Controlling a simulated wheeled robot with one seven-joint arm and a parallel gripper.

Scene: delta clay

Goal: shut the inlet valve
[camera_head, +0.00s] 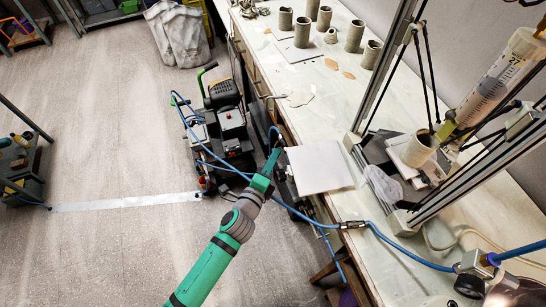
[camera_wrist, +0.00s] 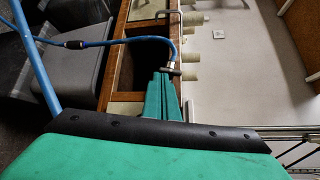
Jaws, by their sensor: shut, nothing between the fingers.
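My gripper (camera_head: 272,155) reaches to the front side of the workbench, beside the compressor. In the wrist view its green fingers (camera_wrist: 165,80) are together and empty. A blue hose (camera_wrist: 120,40) curves down to a metal fitting with a short crossbar (camera_wrist: 170,70) right at the fingertips; I cannot tell whether they touch. A metal fitting with a blue hose (camera_head: 478,262) at the lower right of the head view looks like a valve; I cannot tell whether it is the inlet valve or how its handle is set. An inline coupling (camera_head: 352,225) sits on the hose across the bench.
The compressor (camera_head: 228,125) stands on the floor left of the bench (camera_head: 395,285). A white square board (camera_head: 319,167) lies at the bench edge. A frame with a large syringe (camera_head: 500,80) stands at the right. Clay pots (camera_head: 302,32) stand farther back.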

